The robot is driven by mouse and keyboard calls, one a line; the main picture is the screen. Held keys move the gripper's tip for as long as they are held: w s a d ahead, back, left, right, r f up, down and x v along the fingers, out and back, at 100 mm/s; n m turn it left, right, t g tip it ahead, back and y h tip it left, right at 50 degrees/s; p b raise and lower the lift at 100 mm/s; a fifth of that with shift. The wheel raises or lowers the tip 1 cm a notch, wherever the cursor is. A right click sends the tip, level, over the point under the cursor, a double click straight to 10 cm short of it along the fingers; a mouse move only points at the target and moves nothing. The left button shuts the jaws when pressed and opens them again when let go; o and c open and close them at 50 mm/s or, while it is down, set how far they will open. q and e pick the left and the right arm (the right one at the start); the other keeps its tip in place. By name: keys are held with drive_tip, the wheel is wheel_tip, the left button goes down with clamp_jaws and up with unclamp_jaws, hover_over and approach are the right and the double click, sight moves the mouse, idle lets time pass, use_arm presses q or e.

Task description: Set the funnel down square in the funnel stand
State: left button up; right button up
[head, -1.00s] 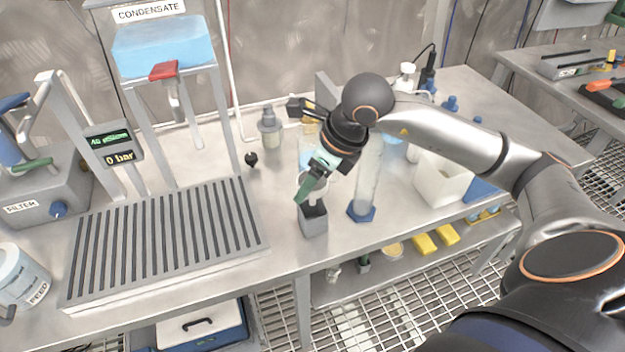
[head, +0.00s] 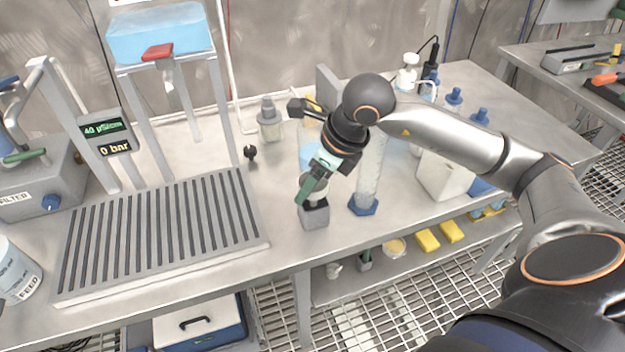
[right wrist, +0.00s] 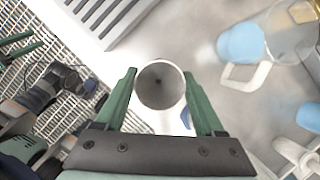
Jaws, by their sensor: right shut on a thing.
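The funnel stand (head: 314,217) is a small grey block with a dark top, near the front edge of the steel bench in the head view. My right gripper (head: 308,190) is above it, its green fingers shut on the pale funnel (head: 318,188). The funnel's cone is just over the stand's top; its stem is out of sight, and I cannot tell if it is fully seated. In the right wrist view the round funnel mouth (right wrist: 160,85) shows between the two green fingers (right wrist: 160,98), and the stand is hidden.
A clear cylinder with a blue foot (head: 363,206) stands close right of the stand. A slatted drain rack (head: 160,235) lies to the left. A white container (head: 445,180) is further right. The bench's front edge is close to the stand.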

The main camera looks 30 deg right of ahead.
sight(312, 218)
drive_tip(key=shift+f, duration=0.2)
idle(0.3)
drive_tip(key=shift+f+b, duration=0.95)
drive_tip(key=shift+b, duration=0.05)
drive_tip(key=shift+s+f, duration=0.1)
drive_tip(key=shift+f, duration=0.1)
